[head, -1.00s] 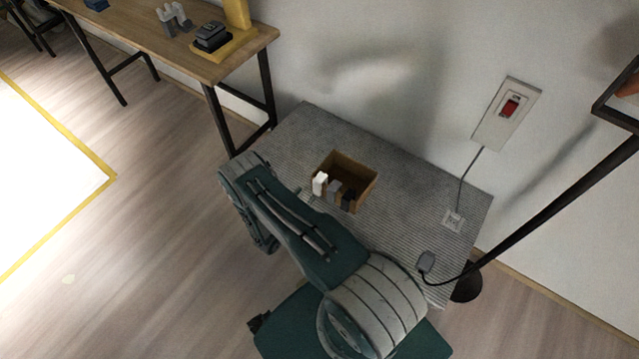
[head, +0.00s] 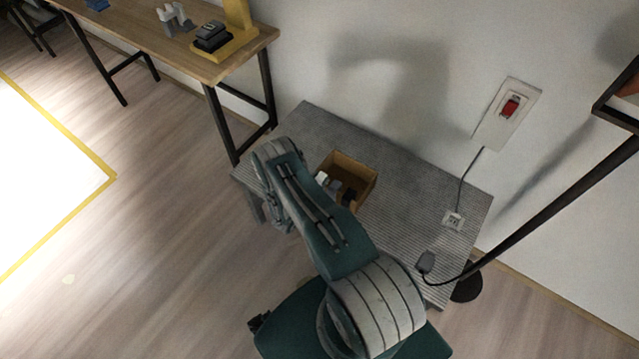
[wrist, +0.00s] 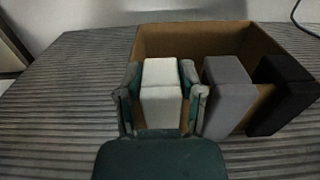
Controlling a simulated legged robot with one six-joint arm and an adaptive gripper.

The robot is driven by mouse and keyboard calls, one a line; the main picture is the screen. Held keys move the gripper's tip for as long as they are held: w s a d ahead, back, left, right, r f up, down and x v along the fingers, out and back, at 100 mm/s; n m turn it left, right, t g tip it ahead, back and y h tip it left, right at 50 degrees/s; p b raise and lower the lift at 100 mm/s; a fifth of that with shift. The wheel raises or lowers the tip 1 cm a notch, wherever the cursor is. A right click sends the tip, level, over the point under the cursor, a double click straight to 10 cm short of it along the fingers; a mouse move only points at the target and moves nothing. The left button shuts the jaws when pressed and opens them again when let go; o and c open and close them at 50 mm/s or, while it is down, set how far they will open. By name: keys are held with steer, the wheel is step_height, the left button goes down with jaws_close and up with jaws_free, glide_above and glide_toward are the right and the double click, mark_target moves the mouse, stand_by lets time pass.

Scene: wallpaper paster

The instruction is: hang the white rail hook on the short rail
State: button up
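The white rail hook (wrist: 161,82) stands in the brown box, first in a row of hooks. My gripper (wrist: 160,98) is at it in the wrist view, with one finger close along each side. I cannot tell whether the fingers press on the hook or leave a thin gap. In the head view the white hook (head: 322,178) is partly covered by my arm, and my gripper's fingertips are hidden. The short rail cannot be made out in these frames.
The open box (head: 362,172) sits on a grey ribbed table (head: 410,210). A grey hook (wrist: 228,92) and a black hook (wrist: 280,95) stand right of the white one. A wall switch (head: 508,112) has a cord. A wooden table (head: 140,35) is at upper left.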

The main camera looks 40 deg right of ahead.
steer(key=shift+c, duration=0.5)
